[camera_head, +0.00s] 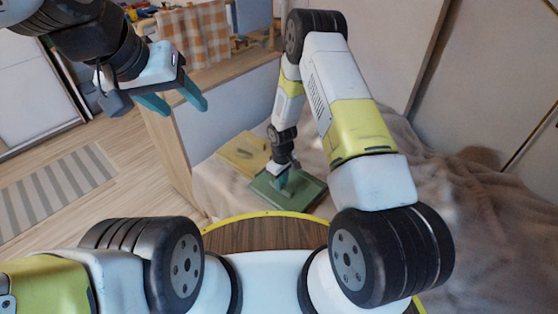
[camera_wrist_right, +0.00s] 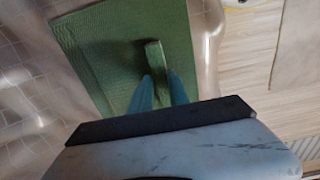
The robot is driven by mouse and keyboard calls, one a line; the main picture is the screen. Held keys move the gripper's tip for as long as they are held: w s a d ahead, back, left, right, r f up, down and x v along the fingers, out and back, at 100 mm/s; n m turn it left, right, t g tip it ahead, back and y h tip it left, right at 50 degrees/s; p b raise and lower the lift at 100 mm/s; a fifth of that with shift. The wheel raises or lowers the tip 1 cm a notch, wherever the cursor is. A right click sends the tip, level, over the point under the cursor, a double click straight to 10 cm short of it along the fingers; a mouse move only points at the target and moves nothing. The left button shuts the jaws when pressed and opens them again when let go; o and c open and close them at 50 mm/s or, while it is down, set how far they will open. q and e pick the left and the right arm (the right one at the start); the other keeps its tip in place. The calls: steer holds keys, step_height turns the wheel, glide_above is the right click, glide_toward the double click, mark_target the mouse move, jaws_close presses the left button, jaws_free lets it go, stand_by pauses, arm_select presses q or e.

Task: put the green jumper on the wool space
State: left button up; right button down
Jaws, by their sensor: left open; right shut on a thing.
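The green jumper (camera_head: 308,193) is folded flat, a green rectangle over the beige bed cover at the middle of the head view. It fills the upper left of the right wrist view (camera_wrist_right: 105,45). My right gripper (camera_head: 287,181) points down at it, its teal fingers (camera_wrist_right: 158,90) shut on a raised fold near the jumper's middle. I cannot tell whether the jumper rests on the bed or is slightly lifted. My left gripper (camera_head: 184,104) is open and empty, high at the upper left. I cannot make out which area is the wool space.
A mustard-yellow flat item (camera_head: 243,153) lies just behind the jumper. The rumpled beige bed cover (camera_head: 455,215) extends right. A wood-edged panel (camera_head: 168,150) bounds the bed on the left. An orange checked cloth (camera_head: 195,32) hangs behind. A striped rug (camera_head: 60,190) lies on the floor.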

steer(key=shift+f, duration=0.15)
steer(key=c, duration=1.3)
jaws_free()
steer(key=shift+o, duration=0.2)
